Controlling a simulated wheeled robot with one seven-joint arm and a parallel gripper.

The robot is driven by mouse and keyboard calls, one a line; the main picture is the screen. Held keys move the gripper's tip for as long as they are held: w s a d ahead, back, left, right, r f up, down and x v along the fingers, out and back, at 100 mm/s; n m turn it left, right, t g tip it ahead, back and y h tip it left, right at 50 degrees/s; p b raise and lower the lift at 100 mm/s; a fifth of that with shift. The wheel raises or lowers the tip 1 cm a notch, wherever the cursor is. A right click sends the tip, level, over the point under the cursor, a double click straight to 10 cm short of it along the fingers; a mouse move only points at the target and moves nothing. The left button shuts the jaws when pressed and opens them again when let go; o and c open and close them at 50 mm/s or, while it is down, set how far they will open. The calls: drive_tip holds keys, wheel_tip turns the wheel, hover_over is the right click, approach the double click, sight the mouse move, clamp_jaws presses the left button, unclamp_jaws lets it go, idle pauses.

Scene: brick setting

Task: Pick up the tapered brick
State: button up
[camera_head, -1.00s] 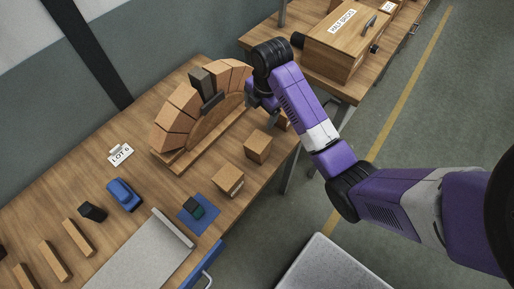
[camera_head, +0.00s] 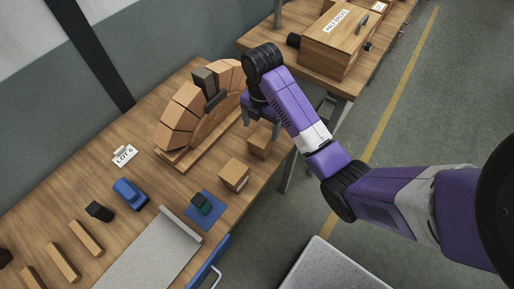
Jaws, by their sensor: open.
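Loose tan bricks stand on the wooden bench to the right of the arch: one (camera_head: 259,142) just below my gripper and another (camera_head: 233,175) nearer the front, with a marking on its side. I cannot tell at this size which one tapers. My gripper (camera_head: 262,124) points down, open, over the bench's right edge. Its two fingers show apart, above and beside the upper loose brick; whether they touch it is unclear. The gripper and wrist hide the bench behind them. Tan wedge-shaped bricks (camera_head: 180,118) also form an arch on a wooden support, with a dark block (camera_head: 204,78) at its top.
A blue mat (camera_head: 215,208) bears a small dark green item (camera_head: 201,204). A wooden box (camera_head: 335,45) stands on the far bench.

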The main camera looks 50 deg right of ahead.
sight(260, 135)
drive_tip(key=shift+a, duration=0.2)
drive_tip(key=shift+f, duration=0.25)
wheel_tip(260, 135, down, 3)
drive_tip(key=b, duration=0.3)
drive_tip(key=shift+s+a+f, duration=0.1)
drive_tip(key=shift+s+a, duration=0.05)
drive_tip(key=f, duration=0.3)
drive_tip(key=shift+s+a, duration=0.15)
drive_tip(key=shift+s, duration=0.25)
drive_tip(key=shift+f, duration=0.55)
drive_tip(key=shift+w, duration=0.1)
drive_tip(key=c, duration=1.8)
drive_tip(key=shift+r, duration=0.1)
